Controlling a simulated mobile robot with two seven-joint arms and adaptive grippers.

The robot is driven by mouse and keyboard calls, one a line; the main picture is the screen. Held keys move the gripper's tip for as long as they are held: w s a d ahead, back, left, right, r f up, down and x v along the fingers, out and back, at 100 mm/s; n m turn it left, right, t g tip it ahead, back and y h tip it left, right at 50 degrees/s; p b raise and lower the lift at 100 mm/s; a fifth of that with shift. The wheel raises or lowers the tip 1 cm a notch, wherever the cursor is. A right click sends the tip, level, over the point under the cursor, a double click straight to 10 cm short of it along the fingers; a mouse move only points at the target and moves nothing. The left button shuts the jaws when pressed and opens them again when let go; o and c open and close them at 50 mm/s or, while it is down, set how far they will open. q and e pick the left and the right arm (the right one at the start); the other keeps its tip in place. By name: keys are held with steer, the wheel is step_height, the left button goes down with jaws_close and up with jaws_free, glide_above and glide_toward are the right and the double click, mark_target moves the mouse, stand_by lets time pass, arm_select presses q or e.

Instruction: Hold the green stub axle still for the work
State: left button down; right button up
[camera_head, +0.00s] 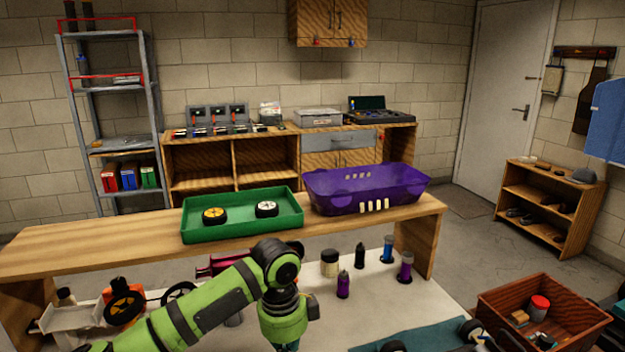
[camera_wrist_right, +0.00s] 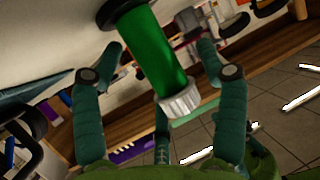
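In the right wrist view a green cylinder (camera_wrist_right: 155,50), with a black disc at its upper end and a ribbed pale cap at its lower end, looks like the green stub axle. It is tilted and lies between or just beyond the fingertips of my right gripper (camera_wrist_right: 160,48). That gripper is open, with a clear gap to its right finger; whether its left finger touches the cylinder I cannot tell. I cannot pick out this cylinder in the head view. My left gripper (camera_head: 287,345) points down at the bottom edge of the head view, its fingers mostly cut off.
A wooden table (camera_head: 100,242) bears a green tray (camera_head: 240,234) with two wheels and a purple bin (camera_head: 330,195). On the pale surface in front stand several bottles, a blue cylinder (camera_head: 388,249) and a purple one (camera_head: 405,267). A brown crate (camera_head: 500,315) is at right.

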steer(key=v, duration=1.2)
